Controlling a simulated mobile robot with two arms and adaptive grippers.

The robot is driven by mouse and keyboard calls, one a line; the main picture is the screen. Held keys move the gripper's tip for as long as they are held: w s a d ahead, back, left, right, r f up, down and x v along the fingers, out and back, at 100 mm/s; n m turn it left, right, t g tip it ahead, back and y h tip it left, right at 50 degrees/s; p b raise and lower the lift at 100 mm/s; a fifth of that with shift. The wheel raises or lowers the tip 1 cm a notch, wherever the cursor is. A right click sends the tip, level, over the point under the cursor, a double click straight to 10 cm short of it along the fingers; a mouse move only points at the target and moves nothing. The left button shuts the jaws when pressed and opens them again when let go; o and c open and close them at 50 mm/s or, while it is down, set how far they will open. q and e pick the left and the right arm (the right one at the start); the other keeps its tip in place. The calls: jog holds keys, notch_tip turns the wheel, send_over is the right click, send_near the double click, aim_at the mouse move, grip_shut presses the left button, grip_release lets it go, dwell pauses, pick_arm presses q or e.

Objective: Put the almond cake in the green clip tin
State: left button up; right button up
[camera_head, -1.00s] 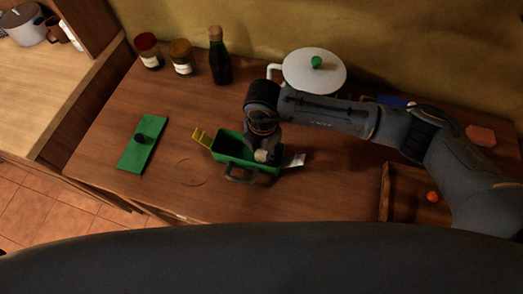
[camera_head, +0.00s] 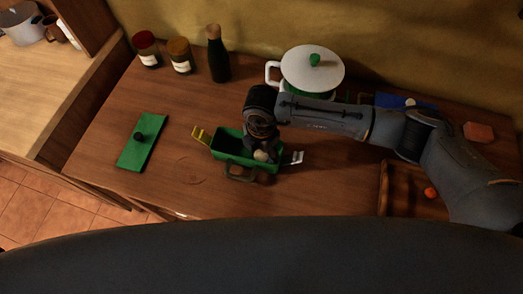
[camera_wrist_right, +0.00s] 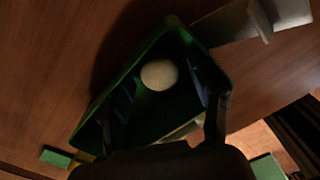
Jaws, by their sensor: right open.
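The green clip tin (camera_head: 228,146) stands open on the counter, with a yellow clip at its left end and a pale clip at its right end. The almond cake (camera_wrist_right: 159,74), a pale round piece, shows within the tin's walls in the right wrist view. It also shows at the tin's right end in the head view (camera_head: 262,156). My right gripper (camera_wrist_right: 163,92) is open over the tin, its dark fingers on both sides of the cake. I cannot tell whether a finger touches it. The green lid (camera_head: 137,154) with a dark knob lies left of the tin. My left gripper is not in view.
Two jars (camera_head: 181,57) and a dark bottle (camera_head: 218,60) stand at the back. A white lidded pot (camera_head: 312,72) stands behind my right arm. A wooden tray (camera_head: 397,187) with a small orange thing (camera_head: 430,192) lies at the right. The counter between lid and tin is clear.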

aim_at(261, 155)
notch_tip(261, 155, up, 12)
jog(key=b, duration=0.3)
jog(key=shift+r, duration=0.15)
dwell(0.4)
